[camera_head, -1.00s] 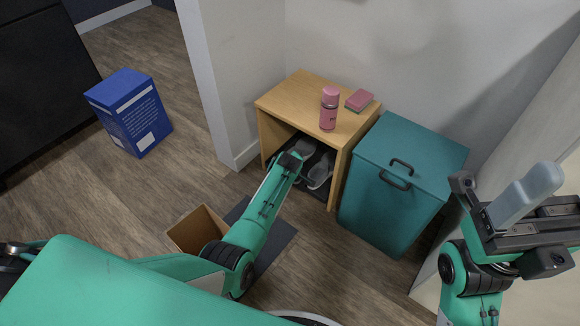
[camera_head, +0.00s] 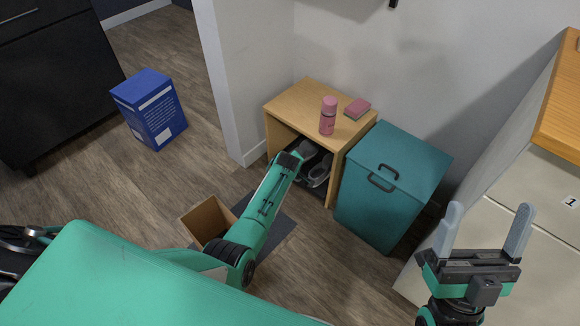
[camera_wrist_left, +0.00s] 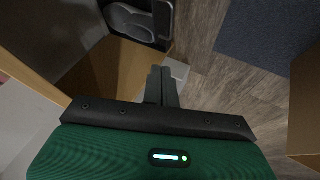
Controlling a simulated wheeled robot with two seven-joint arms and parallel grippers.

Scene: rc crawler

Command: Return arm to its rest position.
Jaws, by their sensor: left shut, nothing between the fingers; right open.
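My right gripper (camera_head: 484,238) is at the lower right in the head view, pointing up. Its two grey fingers stand well apart with nothing between them. My left arm (camera_head: 262,208) reaches toward the open front of the wooden shelf unit (camera_head: 300,92). The left gripper is hidden behind its own arm end in the head view. In the left wrist view the left gripper's fingers (camera_wrist_left: 160,86) are together and hold nothing. Grey shoes (camera_head: 318,168) are in the shelf's lower opening, and one also shows in the left wrist view (camera_wrist_left: 137,20).
A pink bottle (camera_head: 328,116) and a pink sponge (camera_head: 357,108) are on the shelf top. A teal bin (camera_head: 385,210) stands to its right. A cardboard box (camera_head: 207,218) and a dark mat (camera_head: 278,232) are on the floor. A blue box (camera_head: 150,108) stands at the left.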

